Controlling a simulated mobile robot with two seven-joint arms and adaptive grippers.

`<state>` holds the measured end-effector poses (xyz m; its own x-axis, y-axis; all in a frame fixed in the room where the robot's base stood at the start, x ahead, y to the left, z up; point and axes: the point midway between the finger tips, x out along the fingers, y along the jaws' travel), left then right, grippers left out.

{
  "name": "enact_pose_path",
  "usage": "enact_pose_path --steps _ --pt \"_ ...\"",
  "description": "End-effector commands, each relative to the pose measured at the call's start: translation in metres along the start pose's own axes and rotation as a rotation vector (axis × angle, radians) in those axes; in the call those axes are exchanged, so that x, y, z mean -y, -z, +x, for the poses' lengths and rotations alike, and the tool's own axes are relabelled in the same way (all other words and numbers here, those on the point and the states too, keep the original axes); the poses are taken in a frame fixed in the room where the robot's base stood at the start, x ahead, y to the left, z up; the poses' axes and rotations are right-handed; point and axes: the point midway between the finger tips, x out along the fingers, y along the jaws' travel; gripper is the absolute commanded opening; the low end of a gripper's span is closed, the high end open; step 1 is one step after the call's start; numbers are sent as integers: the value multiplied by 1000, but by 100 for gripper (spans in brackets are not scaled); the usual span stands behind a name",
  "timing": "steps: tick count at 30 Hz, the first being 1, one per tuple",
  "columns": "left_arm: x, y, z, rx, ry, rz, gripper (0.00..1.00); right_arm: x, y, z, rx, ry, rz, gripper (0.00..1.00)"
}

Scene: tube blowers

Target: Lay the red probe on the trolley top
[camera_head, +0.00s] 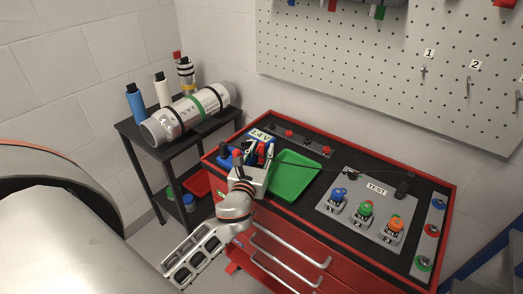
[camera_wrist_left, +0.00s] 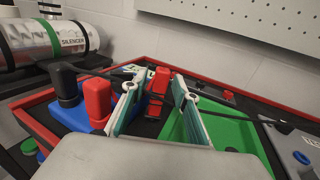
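A red probe (camera_wrist_left: 158,82) with a black cable stands out between the two fingers of my left gripper (camera_wrist_left: 156,90) in the left wrist view. The fingers are spread, with gaps visible beside the probe. In the head view my left gripper (camera_head: 258,160) is over the left end of the black trolley top (camera_head: 338,158), beside the green tray. Whether the probe's lower end touches the top is hidden. A blue block with a black post (camera_wrist_left: 65,84) and a red post (camera_wrist_left: 97,100) is left of the fingers. My right gripper is not in view.
A green tray (camera_head: 296,178) lies right of my gripper. A grey TEST panel (camera_head: 372,190) with coloured knobs is further right. A red-button strip (camera_head: 305,140) runs along the back. A side stand (camera_head: 182,142) holding a silver SILENCER cylinder (camera_head: 190,112) and bottles is at left.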

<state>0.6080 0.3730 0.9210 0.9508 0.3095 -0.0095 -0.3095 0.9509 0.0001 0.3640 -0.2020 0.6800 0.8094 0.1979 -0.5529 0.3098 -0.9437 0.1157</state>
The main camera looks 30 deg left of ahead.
Motion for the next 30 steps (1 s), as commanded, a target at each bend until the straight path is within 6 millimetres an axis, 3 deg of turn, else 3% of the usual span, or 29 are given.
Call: enact_pose_path --steps 5,21,30 --pt "0 -5 -1 0 0 0 29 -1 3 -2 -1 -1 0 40" --pt "0 -1 -98 -3 -1 0 29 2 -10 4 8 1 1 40" --pt "0 -3 -120 0 0 0 29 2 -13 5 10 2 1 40"
